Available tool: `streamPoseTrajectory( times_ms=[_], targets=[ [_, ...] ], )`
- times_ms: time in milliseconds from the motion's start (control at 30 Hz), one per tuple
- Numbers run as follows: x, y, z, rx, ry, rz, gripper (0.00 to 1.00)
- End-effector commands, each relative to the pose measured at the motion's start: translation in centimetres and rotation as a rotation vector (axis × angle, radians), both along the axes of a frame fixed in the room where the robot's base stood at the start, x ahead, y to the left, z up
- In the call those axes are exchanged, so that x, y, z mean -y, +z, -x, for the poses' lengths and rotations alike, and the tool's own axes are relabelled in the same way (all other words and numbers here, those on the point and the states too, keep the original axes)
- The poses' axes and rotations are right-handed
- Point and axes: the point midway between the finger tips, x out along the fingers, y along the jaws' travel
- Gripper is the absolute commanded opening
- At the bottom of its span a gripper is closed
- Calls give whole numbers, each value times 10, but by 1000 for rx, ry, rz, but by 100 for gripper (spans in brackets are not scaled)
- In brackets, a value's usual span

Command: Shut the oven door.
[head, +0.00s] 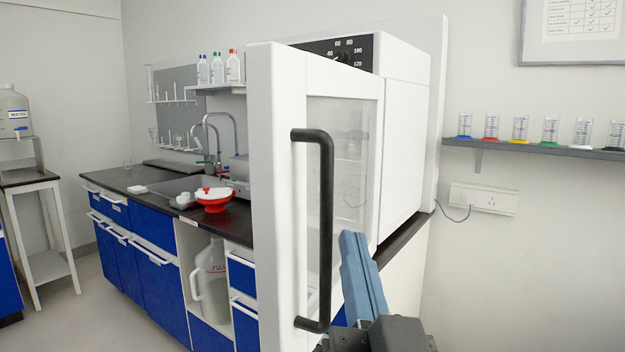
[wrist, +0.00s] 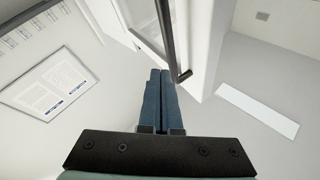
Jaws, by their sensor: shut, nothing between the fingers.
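The white oven (head: 405,150) stands on the dark counter, with a black dial panel on top. Its door (head: 275,190) is open and swung out toward me, its thick free edge facing the head camera. The door has a glass window and a long black upright handle (head: 326,230); the handle also shows in the wrist view (wrist: 167,35). My gripper (head: 352,240) has blue fingers closed together with nothing between them. It is on the handle side of the door, right of the handle in the head view. In the wrist view the fingertips (wrist: 160,72) are close to the handle's end; I cannot tell if they touch.
A shelf (head: 540,147) with several cylinders and a wall socket (head: 484,199) are at right. The door hides much of the oven front.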

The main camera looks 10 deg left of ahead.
Motion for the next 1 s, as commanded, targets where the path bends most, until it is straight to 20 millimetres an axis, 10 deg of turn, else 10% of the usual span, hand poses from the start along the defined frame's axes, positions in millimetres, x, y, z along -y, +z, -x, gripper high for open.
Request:
streamPoseTrajectory(
  times_ms=[367,1000],
  targets=[
    [9,-17,-7,-372,234,-361,0],
    [20,-14,67,-692,470,-1062,0]
  ],
)
